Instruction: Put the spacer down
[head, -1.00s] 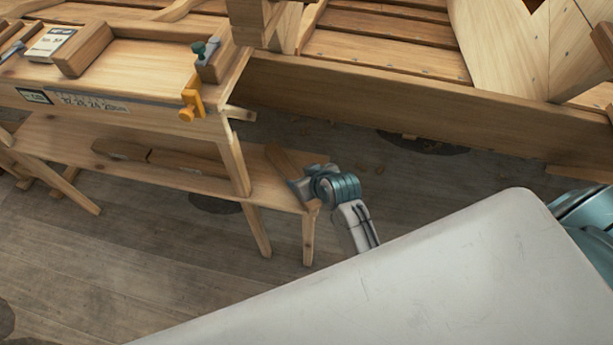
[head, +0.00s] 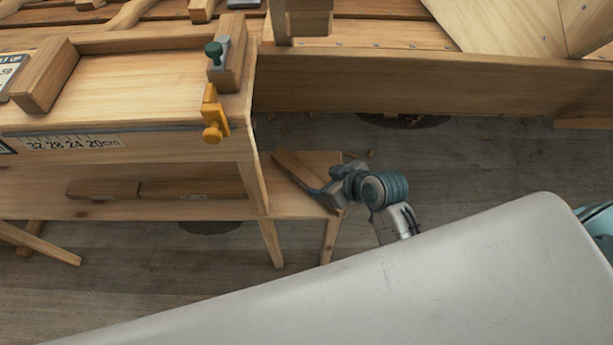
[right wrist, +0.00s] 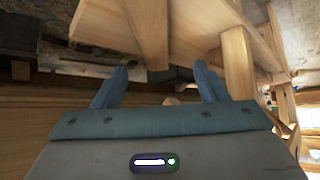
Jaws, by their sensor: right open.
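A plain wooden strip, which I take to be the spacer (head: 297,174), lies at a slant on the right end of the low shelf (head: 110,209) under the bench. My right gripper (head: 322,193) is at the strip's near end, by the shelf's edge. In the right wrist view the strip (right wrist: 149,32) reaches in from the top. My right gripper's two fingers (right wrist: 158,84) stand wide apart there, with the strip's end between and just beyond their tips. The gripper is open. My left gripper is not in view.
The bench (head: 150,85) stands above the shelf, with an orange clamp (head: 213,115) on its front edge. Other wooden pieces (head: 145,190) lie farther left on the shelf. The hull planking (head: 400,85) runs behind. Bare floor (head: 480,150) is at right.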

